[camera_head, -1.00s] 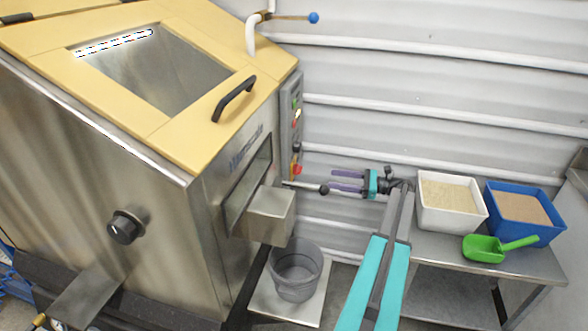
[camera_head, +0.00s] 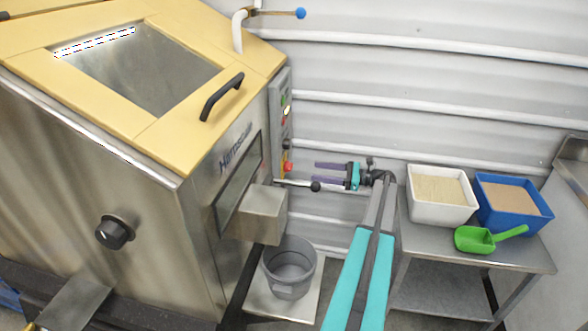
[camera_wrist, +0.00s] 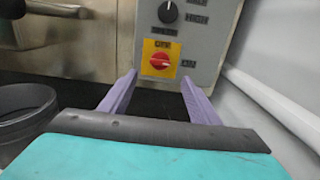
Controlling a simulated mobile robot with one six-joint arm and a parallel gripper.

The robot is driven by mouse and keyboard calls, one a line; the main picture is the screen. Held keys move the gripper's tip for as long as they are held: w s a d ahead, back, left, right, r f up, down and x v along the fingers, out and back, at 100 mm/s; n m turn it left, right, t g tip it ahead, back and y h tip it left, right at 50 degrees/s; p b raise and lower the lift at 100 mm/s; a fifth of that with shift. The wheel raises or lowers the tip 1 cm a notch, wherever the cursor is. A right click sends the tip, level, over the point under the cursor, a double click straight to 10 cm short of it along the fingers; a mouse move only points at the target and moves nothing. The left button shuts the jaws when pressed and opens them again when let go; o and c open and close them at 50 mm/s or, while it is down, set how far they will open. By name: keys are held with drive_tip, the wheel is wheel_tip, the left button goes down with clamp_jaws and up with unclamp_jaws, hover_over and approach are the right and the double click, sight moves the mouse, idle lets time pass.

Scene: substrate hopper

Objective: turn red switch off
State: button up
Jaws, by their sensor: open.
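The red switch (camera_wrist: 159,62) is a round red knob on a yellow plate. "OFF" is printed above it and "ON" to its right. It sits low on the grey control panel (camera_wrist: 210,45). In the head view the red switch (camera_head: 288,167) is small, on the panel at the machine's right side. My gripper (camera_wrist: 159,80) is open and empty, its purple fingers pointing at the panel. The fingertips appear just below and to either side of the switch, with no visible contact. In the head view my gripper (camera_head: 315,172) is right of the switch.
A black selector knob (camera_wrist: 168,12) is above the switch. A lever with a black ball (camera_head: 315,186) sticks out near my gripper. A grey bucket (camera_head: 289,268) stands below the spout. A white bin (camera_head: 441,218), blue bin (camera_head: 485,216) and green scoop (camera_head: 474,240) are on the table at right.

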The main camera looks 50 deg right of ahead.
sight(288, 167)
drive_tip(key=x, duration=1.1)
drive_tip(key=shift+p, duration=0.35)
drive_tip(key=shift+d, duration=0.1)
drive_tip(key=c, duration=1.1)
drive_tip(key=shift+n, duration=0.4)
drive_tip(key=shift+w+d+r+n+b, duration=0.1)
drive_tip(key=shift+n+b, duration=3.05)
drive_tip(key=shift+n, duration=1.15)
drive_tip(key=shift+d+r+n+b, duration=0.1)
drive_tip(key=shift+n+b, duration=3)
drive_tip(key=shift+n, duration=1.2)
